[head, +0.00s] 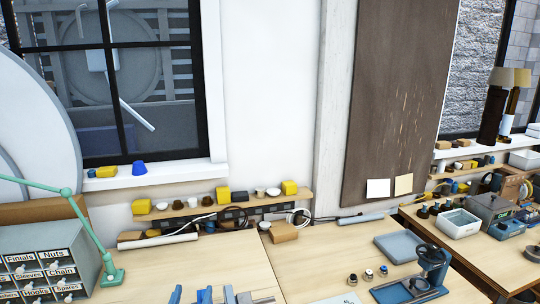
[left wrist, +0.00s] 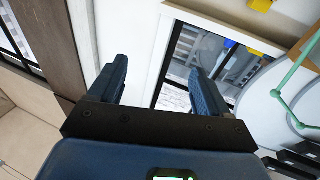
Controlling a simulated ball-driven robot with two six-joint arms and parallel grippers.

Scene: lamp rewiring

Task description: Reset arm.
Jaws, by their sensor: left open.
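My left gripper (left wrist: 158,68) shows in the left wrist view with its two blue fingers wide apart. Nothing is between the fingers, and they are clear of any surface. Beyond them are the white wall and the dark-framed window, which look tilted in this view. In the head view, blue and grey pieces (head: 205,295) are cut off at the bottom edge; I cannot tell whether they are part of my gripper or things on the bench. My right gripper is not in view.
A green desk lamp (head: 70,192) stands beside a labelled drawer cabinet (head: 45,262) at left. A narrow shelf (head: 222,205) holds small parts along the wall. A blue-grey tray (head: 398,247) and a blue device (head: 425,275) stand at right. The bench middle (head: 310,262) is mostly clear.

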